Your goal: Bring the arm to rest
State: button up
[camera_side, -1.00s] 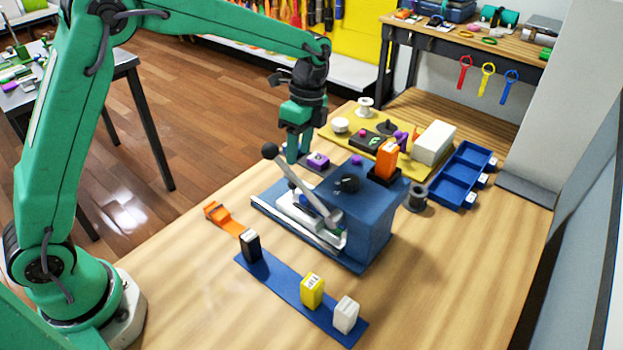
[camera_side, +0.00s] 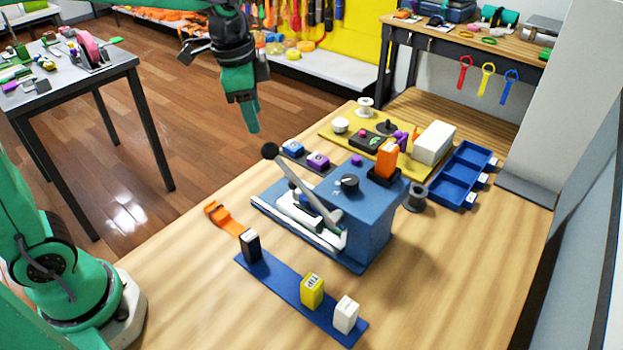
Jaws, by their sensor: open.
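My gripper (camera_side: 252,118) hangs in the air at the upper middle of the side view, above and behind the blue machine (camera_side: 362,218). It is open and nothing shows between its fingers, which point down. The blue machine stands on the wooden table with a black knob (camera_side: 347,183) on top. Its grey lever (camera_side: 305,185) with a black ball end leans up to the left. My gripper is apart from the lever and the machine.
A blue strip (camera_side: 285,288) holds a black, a yellow and a white block in front. A yellow mat (camera_side: 345,132) with several parts and a blue tray (camera_side: 460,180) lie behind right. The table's front left is clear.

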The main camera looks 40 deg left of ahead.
jog(key=s+a+n+t, duration=0.2)
jog(key=s+n, duration=0.2)
jog(key=s, duration=0.4)
jog(key=s+a+n+t, duration=0.1)
jog(key=s+a+n, duration=0.1)
jog(key=s+n, duration=0.3)
jog(key=s, duration=0.3)
jog(key=shift+s+a+t, duration=0.2)
jog(key=shift+a+t, duration=0.2)
jog(key=shift+c, duration=0.4)
